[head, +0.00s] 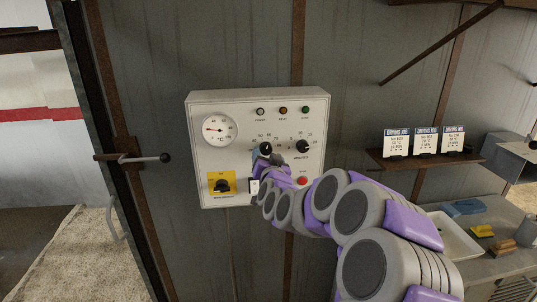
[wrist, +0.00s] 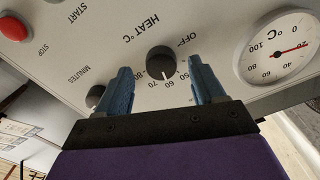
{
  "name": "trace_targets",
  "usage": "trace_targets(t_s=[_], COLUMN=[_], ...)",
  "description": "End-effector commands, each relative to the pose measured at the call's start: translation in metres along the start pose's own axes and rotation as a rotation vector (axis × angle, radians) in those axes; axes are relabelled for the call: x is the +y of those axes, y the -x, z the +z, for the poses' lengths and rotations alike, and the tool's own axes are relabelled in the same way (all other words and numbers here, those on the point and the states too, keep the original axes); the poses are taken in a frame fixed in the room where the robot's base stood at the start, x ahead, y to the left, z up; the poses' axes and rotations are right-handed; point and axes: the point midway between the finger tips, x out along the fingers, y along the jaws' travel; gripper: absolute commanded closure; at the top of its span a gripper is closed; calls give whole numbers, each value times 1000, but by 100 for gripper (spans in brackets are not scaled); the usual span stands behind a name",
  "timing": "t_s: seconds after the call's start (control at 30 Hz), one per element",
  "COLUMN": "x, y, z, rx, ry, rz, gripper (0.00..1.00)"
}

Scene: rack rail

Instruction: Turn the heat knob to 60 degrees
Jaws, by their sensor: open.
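The heat knob (wrist: 162,62) is a round black dial with a white pointer mark, on the white control panel (head: 240,108). In the wrist view its mark points at about the 60 on the printed scale. The heat knob also shows in the head view (head: 266,148), partly covered by my arm. My gripper (wrist: 159,66) is open, with one blue finger on each side of the knob and a visible gap to each. In the head view my gripper (head: 261,157) is at the knob, mostly hidden by my wrist.
The panel also has a temperature gauge (head: 219,129), a minutes knob (head: 303,146), a yellow-backed switch (head: 222,186) and a red button (head: 302,181). A shelf with cards (head: 425,141) hangs to the right. A door handle (head: 145,159) juts out at left.

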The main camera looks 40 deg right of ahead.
Motion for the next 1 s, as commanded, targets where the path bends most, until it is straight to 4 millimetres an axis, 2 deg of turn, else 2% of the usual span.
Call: trace_targets(t_s=[0.1, 0.3, 0.63, 1.0], x=[1, 7, 6, 5], y=[-14, -28, -29, -28], z=[-1, -1, -1, -1], rx=[1, -2, -1, -1], ry=[-2, -6, -5, -4], rz=[0, 3, 2, 1], gripper=[31, 31, 32, 67])
